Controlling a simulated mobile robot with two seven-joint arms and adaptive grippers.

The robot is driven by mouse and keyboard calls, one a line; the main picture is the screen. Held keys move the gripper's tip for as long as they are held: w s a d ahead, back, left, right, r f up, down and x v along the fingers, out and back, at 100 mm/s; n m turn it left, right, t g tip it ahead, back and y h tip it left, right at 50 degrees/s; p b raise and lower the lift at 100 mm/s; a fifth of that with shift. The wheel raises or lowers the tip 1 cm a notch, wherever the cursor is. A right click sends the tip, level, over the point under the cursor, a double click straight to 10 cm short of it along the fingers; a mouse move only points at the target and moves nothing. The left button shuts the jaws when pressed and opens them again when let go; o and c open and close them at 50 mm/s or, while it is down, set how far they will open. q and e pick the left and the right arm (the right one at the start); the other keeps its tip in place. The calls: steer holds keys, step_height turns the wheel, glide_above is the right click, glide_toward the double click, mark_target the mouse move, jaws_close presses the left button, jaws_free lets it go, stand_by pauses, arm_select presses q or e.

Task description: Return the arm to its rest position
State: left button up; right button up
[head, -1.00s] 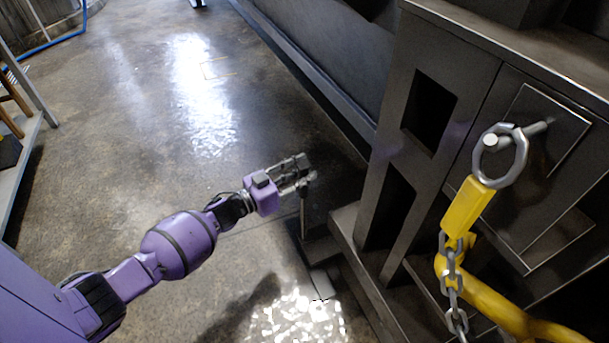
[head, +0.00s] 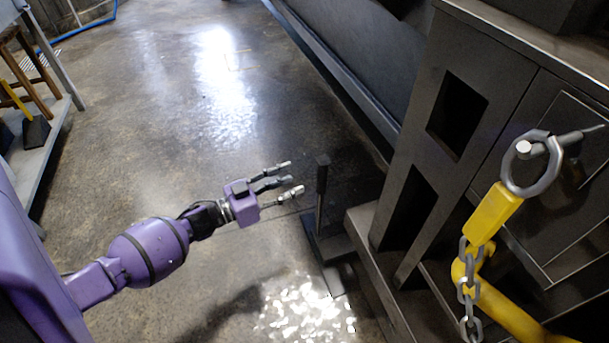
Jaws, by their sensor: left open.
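My left arm comes in from the left edge, purple with dark joints, and reaches toward the compactor. My left gripper (head: 287,182) is open and empty, its fingers spread. It is over the floor in the picture, just left of a dark upright lever (head: 321,190) with a gap between them. The lever stands on a low dark base beside the compactor. My right gripper is not in view.
The dark metal compactor (head: 407,160) fills the right side. A shelf (head: 40,150) and wooden stool (head: 28,70) stand at the left. The concrete floor (head: 150,130) between is clear.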

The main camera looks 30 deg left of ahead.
arm_select(q)
steer(key=shift+v, duration=0.85)
